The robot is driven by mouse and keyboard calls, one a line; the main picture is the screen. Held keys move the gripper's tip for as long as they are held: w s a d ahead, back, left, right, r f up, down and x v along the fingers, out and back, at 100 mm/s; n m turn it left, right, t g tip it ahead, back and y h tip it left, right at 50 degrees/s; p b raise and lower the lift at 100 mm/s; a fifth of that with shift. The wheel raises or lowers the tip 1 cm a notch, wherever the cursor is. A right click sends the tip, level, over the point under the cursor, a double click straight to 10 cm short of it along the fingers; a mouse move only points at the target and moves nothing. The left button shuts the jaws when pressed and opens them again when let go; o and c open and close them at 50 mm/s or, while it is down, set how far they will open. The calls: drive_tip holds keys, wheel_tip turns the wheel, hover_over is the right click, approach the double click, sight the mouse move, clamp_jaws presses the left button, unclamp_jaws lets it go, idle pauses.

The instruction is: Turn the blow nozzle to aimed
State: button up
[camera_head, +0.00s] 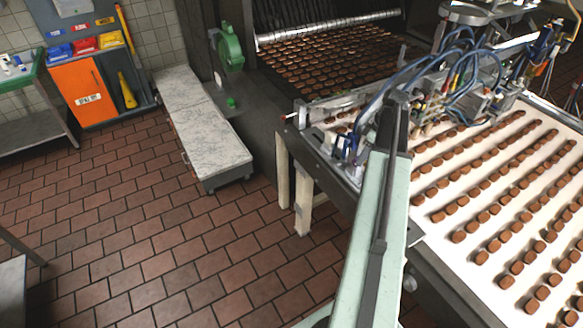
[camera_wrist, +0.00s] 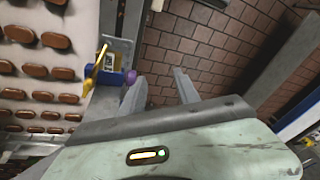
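In the head view, blue fittings (camera_head: 346,147) show at the conveyor's near corner, left of my arm, and my fingertips are not clearly visible.
A white conveyor belt (camera_head: 440,247) carries rows of brown biscuits on the right. Blue hoses (camera_head: 400,70) and machinery hang over it. A low grey bench (camera_head: 210,140) and an orange cabinet (camera_head: 86,92) stand at the left. The tiled floor (camera_head: 150,235) between is mostly clear.

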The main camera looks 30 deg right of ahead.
drive_tip(key=w+a+m, duration=0.1)
drive_tip(key=w+a, duration=0.2)
drive_tip(key=a, duration=0.5)
drive_tip(key=w+a+m, duration=0.1)
drive_tip(key=w+a, duration=0.2)
drive_tip(key=a, duration=0.5)
drive_tip(key=w+a+g+h, duration=0.1)
drive_tip(key=w+a, duration=0.2)
drive_tip(key=a, duration=0.5)
drive_tip(key=shift+w+a+f+m, duration=0.15)
drive_tip(key=shift+a+f+m, duration=0.15)
drive_tip(key=shift+m, duration=0.1)
drive_tip(key=s+a+f+m+b, duration=0.1)
drive_tip(key=s+a+f+b, duration=0.1)
drive_tip(key=a+f+b, duration=0.6)
drive_tip(key=s+a+f+m+h+b, duration=0.1)
drive_tip(key=a+f+b, duration=0.7)
drive_tip(key=a, duration=0.6)
drive_tip(key=shift+s+a+f+m+h, duration=0.15)
drive_tip(key=shift+s+a+m+h, duration=0.15)
drive_tip(key=shift+s+a+m, duration=0.1)
